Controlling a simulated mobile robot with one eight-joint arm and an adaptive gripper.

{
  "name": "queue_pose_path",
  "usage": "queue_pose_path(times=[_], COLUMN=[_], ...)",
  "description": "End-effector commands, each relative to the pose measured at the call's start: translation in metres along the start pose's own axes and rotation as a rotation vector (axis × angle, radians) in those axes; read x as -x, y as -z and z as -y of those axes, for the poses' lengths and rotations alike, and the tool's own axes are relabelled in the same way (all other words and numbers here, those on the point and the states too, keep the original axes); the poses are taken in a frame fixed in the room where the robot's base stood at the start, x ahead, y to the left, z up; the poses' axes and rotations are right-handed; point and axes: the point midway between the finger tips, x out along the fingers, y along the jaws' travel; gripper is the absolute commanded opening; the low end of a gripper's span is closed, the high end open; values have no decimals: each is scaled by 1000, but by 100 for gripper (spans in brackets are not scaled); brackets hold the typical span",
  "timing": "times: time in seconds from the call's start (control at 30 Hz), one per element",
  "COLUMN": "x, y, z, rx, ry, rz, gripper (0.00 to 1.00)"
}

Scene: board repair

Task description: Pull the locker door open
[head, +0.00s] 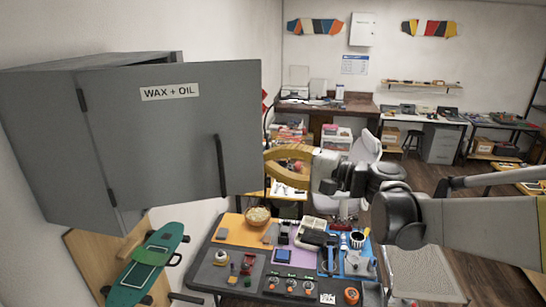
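The grey locker (38,135) hangs on the left wall. Its grey door (165,125) carries a "WAX + OIL" label (170,92) and a dark upright handle (220,165). The door is hinged on its left side and stands ajar, its free edge swung out past the locker body. My gripper (272,164), with curved yellow fingers, reaches in from the right at the door's free edge, beyond the handle. The fingertips seem hidden behind the door, so their opening and any contact cannot be told. The locker's inside is hidden.
A dark workbench (210,250) with tools and a wooden bowl (258,215) stands below. A green skateboard (147,265) on a wooden panel is under the locker. Other benches line the back wall. Floor shows at the right.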

Motion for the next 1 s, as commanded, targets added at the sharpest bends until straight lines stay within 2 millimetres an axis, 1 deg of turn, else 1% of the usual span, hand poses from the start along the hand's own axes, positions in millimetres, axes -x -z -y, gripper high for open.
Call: queue_pose_path(times=[0.03, 0.1, 0.3, 0.5, 0.7, 0.8, 1.0], x=[4, 14, 40, 57, 67, 69, 71], y=[-14, -28, -69, -104, -126, -133, -138], z=[0, 1, 3, 3, 2, 1, 0], rx=[0, 0, 0, 0, 0, 0, 0], ry=[1, 1, 1, 0, 1, 1, 1], rz=[-19, -67, -213, -331, -328, -327, -328], gripper=[0, 0, 0, 0, 0, 0, 0])
